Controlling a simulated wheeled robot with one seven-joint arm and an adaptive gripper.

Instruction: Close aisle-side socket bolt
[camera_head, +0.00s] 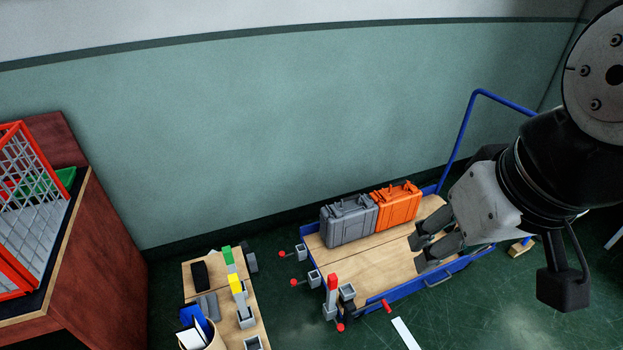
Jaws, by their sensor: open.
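A blue-framed cart with a wooden deck (395,262) stands by the wall. Small grey sockets (301,252) (315,279) (347,292) sit along its left end. Thin bolts with red knobs (282,254) (293,283) stick out to the left of two of them. Another red knob (340,327) is at the near left corner, away from the wall, below a red-topped grey post (331,292). A red piece (387,307) is on the near edge. Whether any bolt is closed is too small to tell. My gripper (417,253) is open and empty, over the deck, right of the sockets.
A grey case (348,221) and an orange case (397,205) stand on the deck's far side. The cart's blue handle (462,135) rises behind my gripper. A wooden bench (206,270) with coloured blocks is left. Green floor (470,315) in front is mostly clear.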

